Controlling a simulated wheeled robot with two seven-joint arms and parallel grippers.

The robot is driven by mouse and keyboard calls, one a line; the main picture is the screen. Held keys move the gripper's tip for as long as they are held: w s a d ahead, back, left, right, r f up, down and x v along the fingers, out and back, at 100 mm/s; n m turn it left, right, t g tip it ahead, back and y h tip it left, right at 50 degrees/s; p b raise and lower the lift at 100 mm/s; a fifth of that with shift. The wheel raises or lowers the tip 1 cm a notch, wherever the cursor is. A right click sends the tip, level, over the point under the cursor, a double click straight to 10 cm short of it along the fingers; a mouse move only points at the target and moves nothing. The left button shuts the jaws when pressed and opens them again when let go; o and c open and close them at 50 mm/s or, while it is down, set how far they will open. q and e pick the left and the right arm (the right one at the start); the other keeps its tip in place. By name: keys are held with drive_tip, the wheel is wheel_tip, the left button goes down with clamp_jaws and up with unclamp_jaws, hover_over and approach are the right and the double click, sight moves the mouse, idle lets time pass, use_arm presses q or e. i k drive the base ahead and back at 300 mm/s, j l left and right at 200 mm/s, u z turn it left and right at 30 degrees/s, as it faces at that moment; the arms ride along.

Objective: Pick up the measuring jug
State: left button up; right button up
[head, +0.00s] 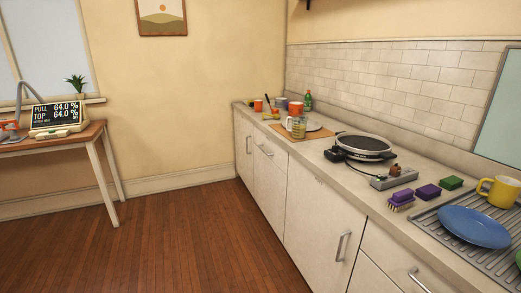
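Neither of my grippers is in view, and nothing touches the jug.
The counter (345,177) runs along the right wall. Cups, including an orange one (258,105), and a green bottle (308,100) stand behind the jug. A blue plate (474,226) lies on the drainer. The wooden floor (190,240) is clear.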

sight(298, 122)
drive_tip(key=i+z, duration=0.1)
drive_tip(key=i, duration=0.35)
drive_tip(key=i+j+z, duration=0.15)
drive_tip(key=i, duration=0.3)
drive_tip(key=i+j+z, duration=0.1)
drive_tip(key=i, duration=0.35)
